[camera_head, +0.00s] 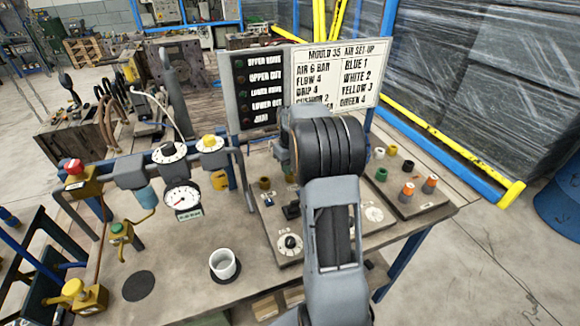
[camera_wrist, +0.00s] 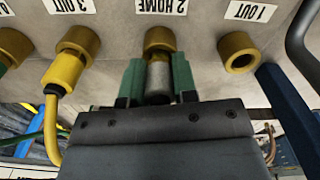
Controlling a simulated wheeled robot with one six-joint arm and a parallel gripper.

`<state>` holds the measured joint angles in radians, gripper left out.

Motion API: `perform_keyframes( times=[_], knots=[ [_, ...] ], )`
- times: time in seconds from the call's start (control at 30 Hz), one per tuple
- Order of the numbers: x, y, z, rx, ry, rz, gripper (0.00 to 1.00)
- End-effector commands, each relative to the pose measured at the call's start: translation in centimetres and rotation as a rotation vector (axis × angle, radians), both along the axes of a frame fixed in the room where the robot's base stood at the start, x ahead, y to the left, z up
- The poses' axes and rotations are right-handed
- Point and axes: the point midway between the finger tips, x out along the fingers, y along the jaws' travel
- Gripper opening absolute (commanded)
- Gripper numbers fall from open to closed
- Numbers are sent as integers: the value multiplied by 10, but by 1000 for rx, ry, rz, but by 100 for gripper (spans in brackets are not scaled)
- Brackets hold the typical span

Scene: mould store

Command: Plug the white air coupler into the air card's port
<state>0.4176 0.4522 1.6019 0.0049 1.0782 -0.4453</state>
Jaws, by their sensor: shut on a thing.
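In the wrist view my gripper (camera_wrist: 158,84) has green fingertips, shut on a pale grey-white coupler (camera_wrist: 158,76). The coupler points at the brass port labelled 2 HOME (camera_wrist: 160,38), with its front end at or against the port's mouth. I cannot tell how far it is seated. In the head view the air card (camera_head: 345,72) stands at the back of the bench and lists WHITE 2. There, my own arm hides my gripper and the coupler.
Port 1 OUT (camera_wrist: 238,52) is empty. A yellow coupler (camera_wrist: 64,72) with its hose sits at port 3 OUT (camera_wrist: 80,42). A blue bar (camera_wrist: 285,100) stands close on the right. A white cup (camera_head: 224,265) and pressure gauge (camera_head: 182,198) are on the bench.

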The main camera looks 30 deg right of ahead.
Motion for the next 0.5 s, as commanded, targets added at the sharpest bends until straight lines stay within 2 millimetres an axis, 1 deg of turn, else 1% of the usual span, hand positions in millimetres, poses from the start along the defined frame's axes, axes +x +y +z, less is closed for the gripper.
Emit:
perform_keyframes(
  times=[0.5],
  knots=[
    [0,0,-7,0,0,0,3]
  ],
)
